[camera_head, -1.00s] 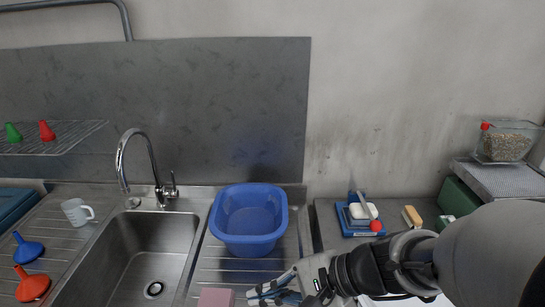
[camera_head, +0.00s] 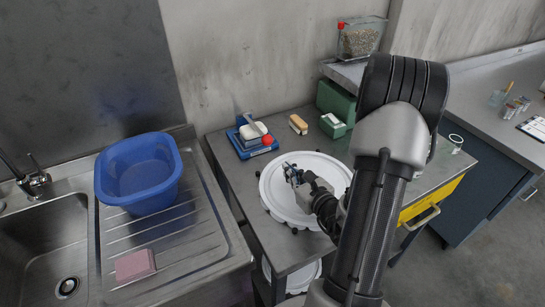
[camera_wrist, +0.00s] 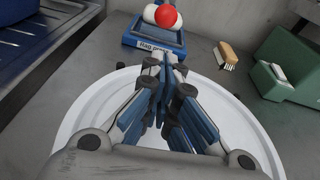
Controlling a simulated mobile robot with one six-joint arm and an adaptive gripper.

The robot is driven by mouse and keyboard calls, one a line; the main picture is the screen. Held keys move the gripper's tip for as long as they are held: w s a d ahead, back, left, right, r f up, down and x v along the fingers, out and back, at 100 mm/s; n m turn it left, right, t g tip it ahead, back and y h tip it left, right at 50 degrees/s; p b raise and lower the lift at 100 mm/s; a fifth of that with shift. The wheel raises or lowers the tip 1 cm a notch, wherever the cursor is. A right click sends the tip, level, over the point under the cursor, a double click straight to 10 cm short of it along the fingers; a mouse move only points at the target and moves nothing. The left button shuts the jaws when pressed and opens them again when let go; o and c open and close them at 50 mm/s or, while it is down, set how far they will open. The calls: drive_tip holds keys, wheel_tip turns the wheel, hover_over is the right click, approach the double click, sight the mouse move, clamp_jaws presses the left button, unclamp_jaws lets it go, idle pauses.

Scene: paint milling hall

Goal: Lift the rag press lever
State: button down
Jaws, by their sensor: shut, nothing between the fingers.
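The rag press (camera_head: 253,137) is a small blue device at the back of the grey bench, with a white roll on it and a lever ending in a red ball knob (camera_head: 267,140). In the wrist view the press (camera_wrist: 156,38) is straight ahead at the top, with its label partly hidden by my fingers and the red knob (camera_wrist: 166,15) at its top. My gripper (camera_head: 290,170) is shut and empty, in front of the press and apart from it, over a round white lid-like disc (camera_head: 330,177). My fingers (camera_wrist: 168,75) point toward the press in the wrist view.
A brush (camera_head: 298,124) and a green box with a white top (camera_head: 334,125) are right of the press. A blue basin (camera_head: 138,172) and pink sponge (camera_head: 135,265) are left on the sink's drainboard. A clear container of granules (camera_head: 358,38) stands behind.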

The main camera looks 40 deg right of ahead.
drive_tip(key=shift+w, duration=0.1)
drive_tip(key=b+x, duration=0.2)
drive_tip(key=x, duration=0.8)
idle(0.3)
